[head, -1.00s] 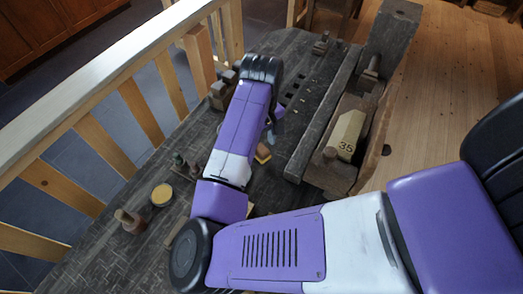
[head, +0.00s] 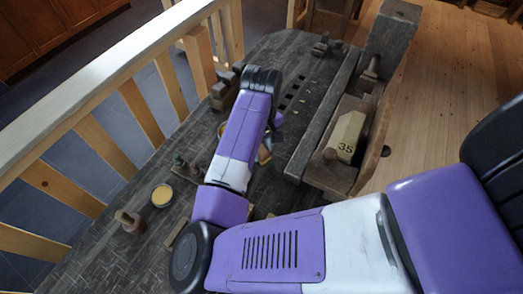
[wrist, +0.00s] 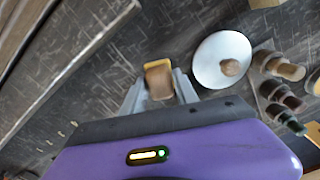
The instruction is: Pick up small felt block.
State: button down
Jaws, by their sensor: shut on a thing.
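The small felt block (wrist: 158,80), yellow-tan at the far end and brown nearer me, is between the fingers of my gripper (wrist: 158,86) in the wrist view. The fingers are shut on its two sides. In the head view my arm hides most of the gripper.
In the wrist view a white round lid with a brown knob (wrist: 222,62) lies just right of the gripper. Several turned spools (wrist: 278,65) stand farther right. The head view shows a yellow-topped round tin (head: 162,195) and a wooden block marked 35 (head: 346,137).

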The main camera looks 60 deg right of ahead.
aim_at(262, 150)
jog(key=shift+r, duration=0.1)
notch_tip(262, 150, up, 20)
jog(key=p, duration=0.2)
